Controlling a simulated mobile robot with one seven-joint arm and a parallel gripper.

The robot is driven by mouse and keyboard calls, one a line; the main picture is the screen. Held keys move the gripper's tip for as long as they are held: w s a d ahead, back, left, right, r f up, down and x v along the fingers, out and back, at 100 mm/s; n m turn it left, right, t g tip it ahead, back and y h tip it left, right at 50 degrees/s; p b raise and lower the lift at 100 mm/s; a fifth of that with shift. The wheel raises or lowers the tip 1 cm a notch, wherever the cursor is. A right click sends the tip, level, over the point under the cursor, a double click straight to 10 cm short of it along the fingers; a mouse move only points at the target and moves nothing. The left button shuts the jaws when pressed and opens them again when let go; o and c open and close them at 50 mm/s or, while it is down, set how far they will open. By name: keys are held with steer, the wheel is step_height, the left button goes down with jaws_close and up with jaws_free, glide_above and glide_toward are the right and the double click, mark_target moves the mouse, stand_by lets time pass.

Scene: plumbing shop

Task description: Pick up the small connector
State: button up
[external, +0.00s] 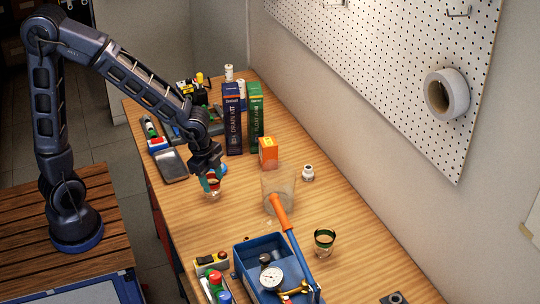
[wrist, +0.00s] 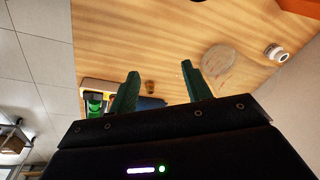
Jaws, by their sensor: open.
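My gripper (external: 211,183) is over the left part of the workbench, pointing down; its two green fingers are apart in the wrist view (wrist: 160,70), with nothing held between them. A small brown fitting (wrist: 150,87) stands on the wood, seen in the gap between the fingers, nearer the left one. In the external view, something small and brownish (external: 213,195) shows just under the fingertips, partly covered by them. A small white connector with a dark opening (external: 308,173) stands to the right, near the wall; it also shows at the upper right of the wrist view (wrist: 276,53).
A clear container (external: 278,188) stands right of my gripper. An orange box (external: 268,152) and tall dark and green boxes (external: 256,118) are behind. A blue tray (external: 250,250) with a gauge and orange-handled tool is in front. Bare wood lies between.

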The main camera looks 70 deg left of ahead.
mark_target(247, 238)
steer(key=shift+w+d+f+m+g+h, duration=0.15)
steer(key=shift+w+d+f+m+h, duration=0.6)
steer(key=shift+d+f, duration=1.2)
steer(key=shift+w+d+f+m+g+h, duration=0.2)
steer(key=shift+w+d+f+m+h, duration=0.45)
steer(key=shift+w+d+f, duration=1.15)
steer(key=shift+w+d+f+m+g+h, duration=0.15)
steer(key=shift+d+f+m+h, duration=0.9)
steer(key=shift+d, duration=1.65)
steer(key=shift+n+y, duration=0.25)
steer(key=shift+y, duration=0.2)
steer(key=shift+s+x, duration=0.2)
steer(key=shift+x, duration=1.25)
steer(key=shift+s+x, duration=0.25)
steer(key=shift+x, duration=1.2)
steer(key=shift+a, duration=0.15)
jaws_close()
